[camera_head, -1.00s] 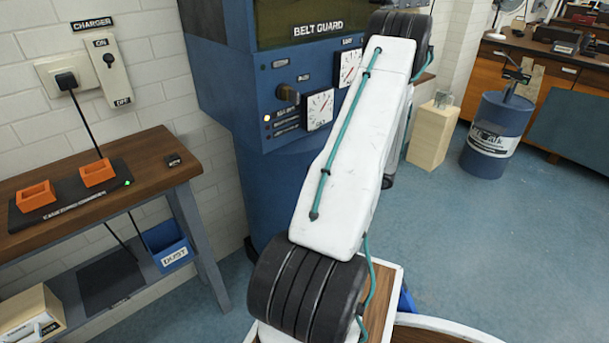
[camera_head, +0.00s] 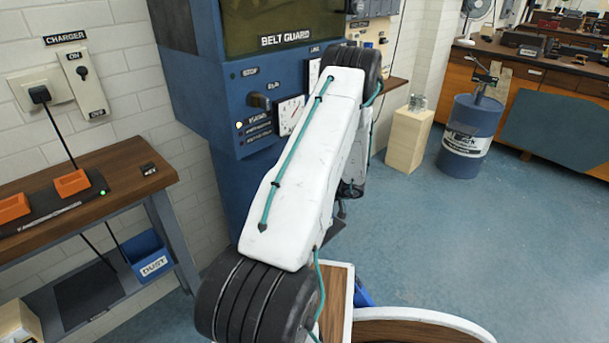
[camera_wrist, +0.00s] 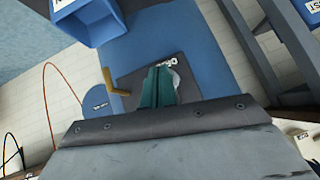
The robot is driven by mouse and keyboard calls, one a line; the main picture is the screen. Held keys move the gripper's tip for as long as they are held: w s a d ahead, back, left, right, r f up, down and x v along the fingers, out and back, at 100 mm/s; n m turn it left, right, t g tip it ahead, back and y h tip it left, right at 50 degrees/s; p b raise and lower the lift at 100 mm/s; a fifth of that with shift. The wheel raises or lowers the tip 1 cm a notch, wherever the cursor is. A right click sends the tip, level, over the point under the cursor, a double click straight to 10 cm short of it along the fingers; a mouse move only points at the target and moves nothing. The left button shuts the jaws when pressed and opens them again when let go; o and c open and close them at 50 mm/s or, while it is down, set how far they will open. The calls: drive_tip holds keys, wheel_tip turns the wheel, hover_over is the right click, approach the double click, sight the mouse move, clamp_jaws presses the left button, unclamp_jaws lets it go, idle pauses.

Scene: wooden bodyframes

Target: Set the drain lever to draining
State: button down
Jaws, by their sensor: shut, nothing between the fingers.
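A brass-yellow lever (camera_wrist: 114,83) shows in the wrist view, left of my gripper (camera_wrist: 157,86), beside a dark plate on a blue surface. I take it for the drain lever; its setting cannot be read. My gripper's teal fingers are together and empty, over the dark plate (camera_wrist: 128,80), with a gap between them and the lever. A small label sits above the fingertips, too tilted to read. In the head view my arm hides the gripper and the lever is not visible.
The blue belt guard machine (camera_head: 190,95) stands behind my arm. A wooden bench (camera_head: 110,195) with orange trays is at left, a blue dust bin (camera_head: 147,262) below it. A wooden block (camera_head: 408,140) and a blue drum (camera_head: 470,135) stand at right.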

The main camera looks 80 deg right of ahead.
drive_tip(key=s+a+r, duration=0.2)
drive_tip(key=s+a, duration=0.3)
drive_tip(key=s, duration=0.6)
drive_tip(key=shift+s+a+r, duration=0.2)
drive_tip(key=shift+s+r, duration=0.15)
idle(0.4)
